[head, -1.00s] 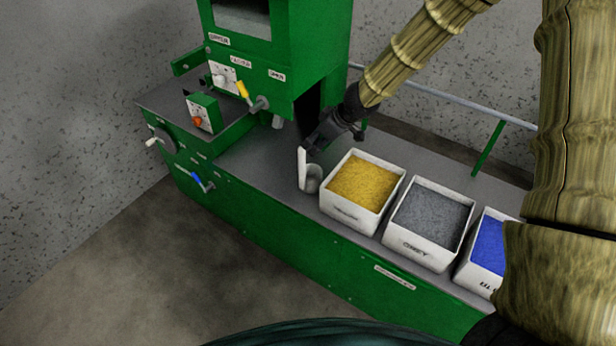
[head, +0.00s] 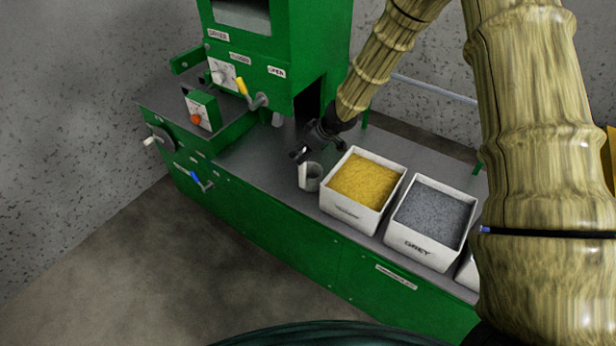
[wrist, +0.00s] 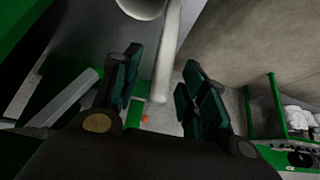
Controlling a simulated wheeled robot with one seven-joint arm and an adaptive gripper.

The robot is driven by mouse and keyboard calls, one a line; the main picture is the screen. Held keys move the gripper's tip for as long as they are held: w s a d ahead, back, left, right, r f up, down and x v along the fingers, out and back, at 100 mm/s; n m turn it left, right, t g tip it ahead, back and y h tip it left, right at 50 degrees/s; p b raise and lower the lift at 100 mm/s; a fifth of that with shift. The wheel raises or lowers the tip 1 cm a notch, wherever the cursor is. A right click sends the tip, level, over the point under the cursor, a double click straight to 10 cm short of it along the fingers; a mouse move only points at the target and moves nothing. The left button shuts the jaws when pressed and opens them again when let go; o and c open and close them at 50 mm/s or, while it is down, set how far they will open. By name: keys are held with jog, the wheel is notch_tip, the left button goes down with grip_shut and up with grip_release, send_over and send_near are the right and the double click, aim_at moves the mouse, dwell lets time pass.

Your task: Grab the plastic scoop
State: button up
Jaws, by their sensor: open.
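The white plastic scoop (head: 312,178) stands on the grey bench top, just left of the yellow-filled bin, with its round cup low down. My gripper (head: 302,154) is open at the top of the scoop, and its dark fingers hide much of the upright handle. In the wrist view the scoop's white handle (wrist: 166,50) runs between the two spread dark green finger pads of my gripper (wrist: 162,62). I see a gap on both sides of the handle, wider on the left. The cup is partly cut off at the top edge.
The bin of yellow granules (head: 362,182) is close to the right of the scoop. The grey bin (head: 432,215) stands beyond it, and another bin is mostly hidden by my arm. The green machine (head: 290,60) rises behind on the left, with a yellow-handled lever (head: 243,88).

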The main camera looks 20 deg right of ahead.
jog(key=shift+w+a+f, duration=0.25)
jog(key=shift+f, duration=0.25)
grip_shut()
